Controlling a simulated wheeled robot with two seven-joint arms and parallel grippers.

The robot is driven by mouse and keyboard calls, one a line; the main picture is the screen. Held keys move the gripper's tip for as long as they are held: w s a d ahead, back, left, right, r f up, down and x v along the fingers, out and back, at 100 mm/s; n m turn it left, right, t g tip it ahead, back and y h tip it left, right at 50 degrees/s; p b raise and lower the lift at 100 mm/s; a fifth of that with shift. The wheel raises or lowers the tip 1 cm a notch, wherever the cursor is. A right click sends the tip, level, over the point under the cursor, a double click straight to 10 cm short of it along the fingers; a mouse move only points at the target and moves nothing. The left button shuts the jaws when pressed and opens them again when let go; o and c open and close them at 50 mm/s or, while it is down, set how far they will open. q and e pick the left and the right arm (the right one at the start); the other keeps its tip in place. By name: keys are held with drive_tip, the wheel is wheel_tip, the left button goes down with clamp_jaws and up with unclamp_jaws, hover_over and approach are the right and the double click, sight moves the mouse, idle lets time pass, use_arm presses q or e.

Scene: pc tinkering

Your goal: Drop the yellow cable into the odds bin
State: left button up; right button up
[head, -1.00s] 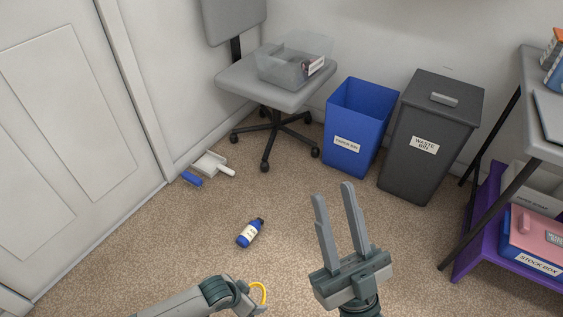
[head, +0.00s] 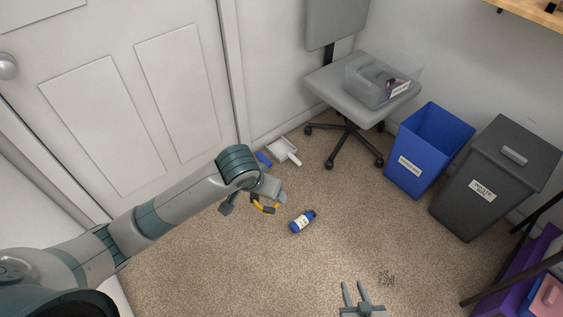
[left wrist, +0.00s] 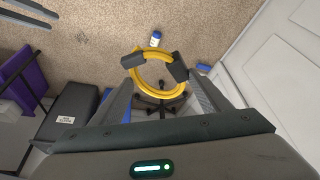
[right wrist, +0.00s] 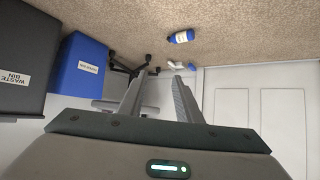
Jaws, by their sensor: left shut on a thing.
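The yellow cable (head: 270,209) hangs at the left gripper (head: 258,204) in the head view. In the left wrist view the cable (left wrist: 137,78) is a coiled loop with dark ends, between the fingers of my left gripper, which is shut on it. My right gripper (head: 361,294) is empty with its fingers apart, low in the head view; its fingers also show apart in the right wrist view (right wrist: 157,85). A clear open bin (head: 365,88) with dark items inside stands on the grey chair seat. Its label is too small to read, so I cannot confirm it is the odds bin.
A blue bottle (head: 302,222) and a white dustpan (head: 284,152) lie on the carpet. A purple shelf (head: 512,280) is at the right edge.

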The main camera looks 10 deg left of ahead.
use_arm(q)
drive_tip(key=a+r+n+p, duration=0.1)
drive_tip(key=a+r+p, duration=0.1)
drive_tip(key=r, duration=0.4)
drive_tip(key=a+r+n+y+p, duration=0.1)
drive_tip(key=a+r+p, duration=0.1)
drive_tip(key=r, duration=0.5)
drive_tip(key=shift+s+a+r, duration=0.2)
drive_tip(key=shift+s+a, duration=0.2)
drive_tip(key=shift+s, duration=0.05)
use_arm(e)
drive_tip(key=s+d+f+g, duration=0.2)
drive_tip(key=s+f, duration=0.1)
drive_tip(key=s, duration=0.3)
drive_tip(key=s+d+f+g+h, duration=0.1)
drive_tip(key=s+d+f+g, duration=0.1)
drive_tip(key=s, duration=0.4)
wheel_tip(320, 180, down, 2)
drive_tip(key=shift+f+m+g+h, duration=0.1)
drive_tip(key=shift+m+g+h, duration=0.2)
drive_tip(key=shift+g, duration=0.2)
drive_tip(key=shift+w+d, duration=0.1)
